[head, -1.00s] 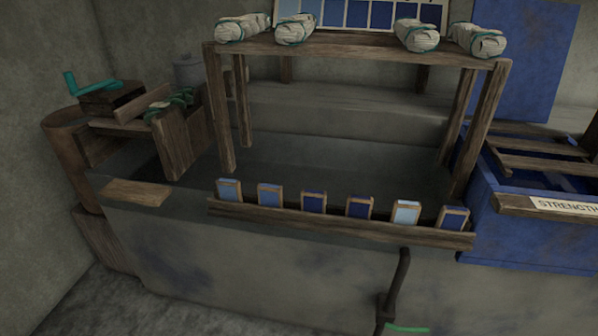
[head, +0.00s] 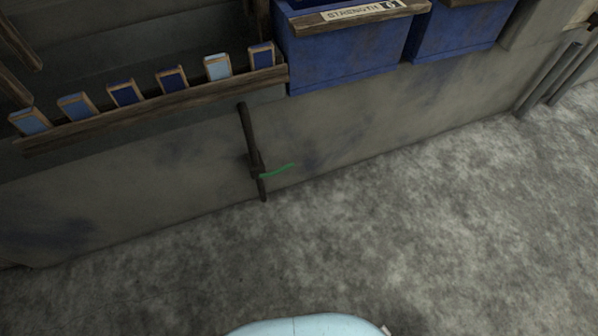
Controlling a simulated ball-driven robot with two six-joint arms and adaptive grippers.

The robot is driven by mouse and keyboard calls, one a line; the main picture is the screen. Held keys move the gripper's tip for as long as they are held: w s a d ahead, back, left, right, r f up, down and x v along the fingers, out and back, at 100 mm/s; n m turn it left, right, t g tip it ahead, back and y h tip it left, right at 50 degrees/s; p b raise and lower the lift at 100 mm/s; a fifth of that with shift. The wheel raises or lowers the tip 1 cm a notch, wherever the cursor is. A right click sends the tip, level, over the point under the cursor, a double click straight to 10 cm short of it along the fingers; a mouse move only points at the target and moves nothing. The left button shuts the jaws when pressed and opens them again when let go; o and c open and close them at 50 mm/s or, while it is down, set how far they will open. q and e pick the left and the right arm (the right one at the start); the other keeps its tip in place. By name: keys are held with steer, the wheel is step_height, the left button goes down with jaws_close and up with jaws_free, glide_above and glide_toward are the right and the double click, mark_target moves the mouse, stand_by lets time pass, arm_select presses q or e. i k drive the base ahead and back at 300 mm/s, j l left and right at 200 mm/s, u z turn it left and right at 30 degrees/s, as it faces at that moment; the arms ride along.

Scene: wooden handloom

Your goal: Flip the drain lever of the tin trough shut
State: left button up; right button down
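The pipe runs down from below the wooden rail to near the floor. A tin trough is not clearly made out in this view. Neither of my grippers is in view.
A wooden rail (head: 150,112) holding several blue sample blocks runs along the ledge at the upper left. Blue vats (head: 345,50) stand on the ledge at the top, one with a "STRENGTH" label. Grey pipes (head: 550,75) stand at the far right. The concrete floor (head: 400,210) is clear.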

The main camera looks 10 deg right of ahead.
mark_target(285, 167)
steer(key=l, duration=1)
steer(key=i+l, duration=0.15)
steer(key=l, duration=0.9)
steer(key=u, duration=0.05)
